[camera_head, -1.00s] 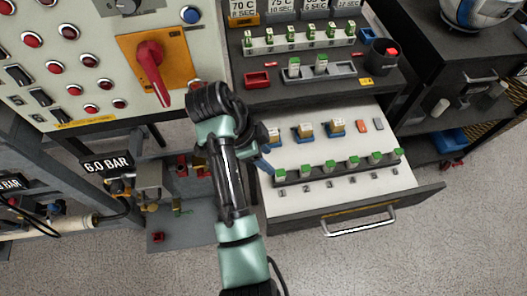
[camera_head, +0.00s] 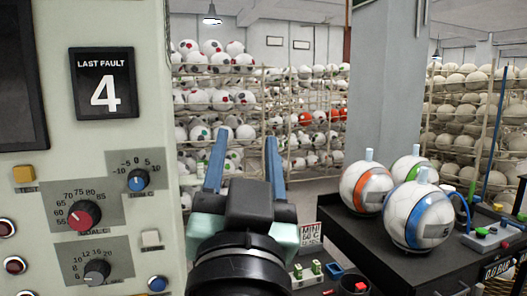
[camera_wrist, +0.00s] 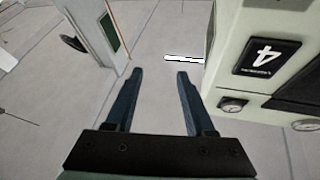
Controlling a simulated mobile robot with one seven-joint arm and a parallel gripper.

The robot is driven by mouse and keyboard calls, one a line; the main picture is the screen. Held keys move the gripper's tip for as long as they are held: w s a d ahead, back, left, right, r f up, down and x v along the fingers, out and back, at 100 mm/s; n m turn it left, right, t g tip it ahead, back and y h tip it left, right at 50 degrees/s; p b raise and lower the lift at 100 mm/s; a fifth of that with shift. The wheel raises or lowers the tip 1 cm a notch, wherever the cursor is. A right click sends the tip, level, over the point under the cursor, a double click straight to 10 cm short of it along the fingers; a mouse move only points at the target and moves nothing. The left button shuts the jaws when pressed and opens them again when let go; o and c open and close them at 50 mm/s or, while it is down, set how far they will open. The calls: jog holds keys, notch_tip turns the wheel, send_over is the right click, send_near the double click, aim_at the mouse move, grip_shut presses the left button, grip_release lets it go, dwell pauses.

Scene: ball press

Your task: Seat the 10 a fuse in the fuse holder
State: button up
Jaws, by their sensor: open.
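My gripper (camera_head: 244,142) is raised in the head view, its two blue fingers pointing up and spread apart with nothing between them. In the wrist view my gripper (camera_wrist: 160,75) is also open and empty, over bare floor. I cannot identify the 10 A fuse or the fuse holder in either current view. Small green-topped pieces (camera_head: 316,268) stand low in the head view, right of my wrist; they are too small to tell what they are. The open drawer is out of the current head view.
A control cabinet (camera_head: 107,165) with knobs and a "LAST FAULT 4" display (camera_head: 103,90) stands close on the left. On the right, several balls (camera_head: 419,217) sit on a dark bench (camera_head: 350,235). A grey pillar (camera_head: 383,90) and ball racks (camera_head: 262,105) stand behind.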

jog(key=s+d+r+n+t, duration=0.2)
jog(key=s+r+t, duration=0.2)
jog(key=s+r, duration=0.4)
jog(key=shift+s+r, duration=0.3)
jog(key=shift+s, duration=0.5)
jog(key=shift+r, duration=0.1)
